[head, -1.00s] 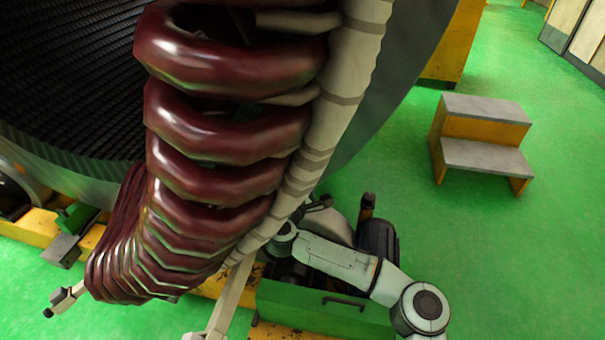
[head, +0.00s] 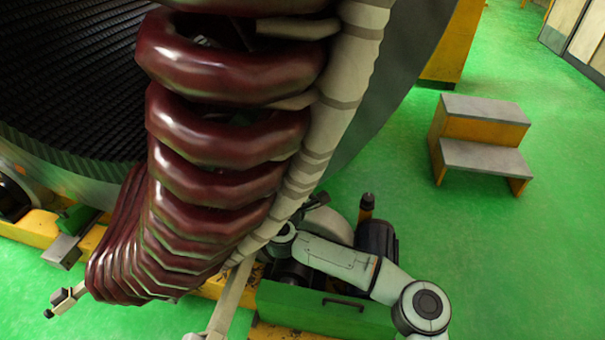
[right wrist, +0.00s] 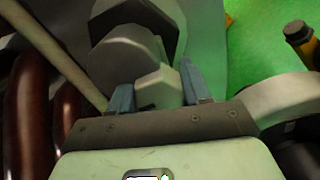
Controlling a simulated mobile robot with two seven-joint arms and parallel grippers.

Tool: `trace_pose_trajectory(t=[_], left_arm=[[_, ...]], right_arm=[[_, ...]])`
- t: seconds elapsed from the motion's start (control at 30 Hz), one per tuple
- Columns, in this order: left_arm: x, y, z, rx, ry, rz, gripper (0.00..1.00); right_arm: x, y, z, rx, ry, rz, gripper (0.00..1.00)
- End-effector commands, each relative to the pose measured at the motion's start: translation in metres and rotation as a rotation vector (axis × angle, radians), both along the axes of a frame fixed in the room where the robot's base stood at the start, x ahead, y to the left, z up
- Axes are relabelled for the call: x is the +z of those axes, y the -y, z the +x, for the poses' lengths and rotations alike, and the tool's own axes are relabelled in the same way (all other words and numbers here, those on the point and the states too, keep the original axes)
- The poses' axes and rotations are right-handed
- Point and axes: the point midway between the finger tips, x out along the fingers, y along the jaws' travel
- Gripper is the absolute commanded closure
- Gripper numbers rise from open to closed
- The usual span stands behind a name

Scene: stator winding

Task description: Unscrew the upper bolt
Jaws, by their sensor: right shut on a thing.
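In the right wrist view, a pale, blocky bolt head (right wrist: 158,88) sits between the two blue-grey fingers of my right gripper (right wrist: 158,84), which is shut on it. A rounded grey part (right wrist: 128,60) with a dark angular piece (right wrist: 135,18) stands just beyond the bolt. The bolt's shank and thread are hidden. In the head view, my right arm comes in from the lower right, and its far end is hidden behind the pale wrapped bars of the winding. I cannot tell the bolt apart in the head view. My left gripper shows in neither view.
Glossy dark red coils (head: 225,130) and a pale wrapped bar (head: 325,120) fill the left and middle of the head view, close to my right arm. A green box (head: 320,312) lies below the arm. A step stool (head: 485,155) stands on open green floor at right.

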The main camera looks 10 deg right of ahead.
Motion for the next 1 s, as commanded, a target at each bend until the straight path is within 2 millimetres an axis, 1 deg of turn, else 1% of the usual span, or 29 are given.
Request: trace_pose_trajectory(t=[0.3,0.53,0.73,1.0], left_arm=[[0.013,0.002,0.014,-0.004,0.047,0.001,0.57],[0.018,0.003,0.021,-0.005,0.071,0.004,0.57],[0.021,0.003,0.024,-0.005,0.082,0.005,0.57],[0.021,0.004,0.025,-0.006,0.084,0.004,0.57]], right_arm=[[0.000,-0.001,0.000,0.003,-0.094,-0.221,0.83],[-0.002,-0.001,-0.001,0.003,-0.146,-0.338,0.83],[-0.002,-0.001,0.000,0.003,-0.168,-0.391,0.83],[-0.004,-0.001,0.000,0.004,-0.178,-0.410,0.83]])
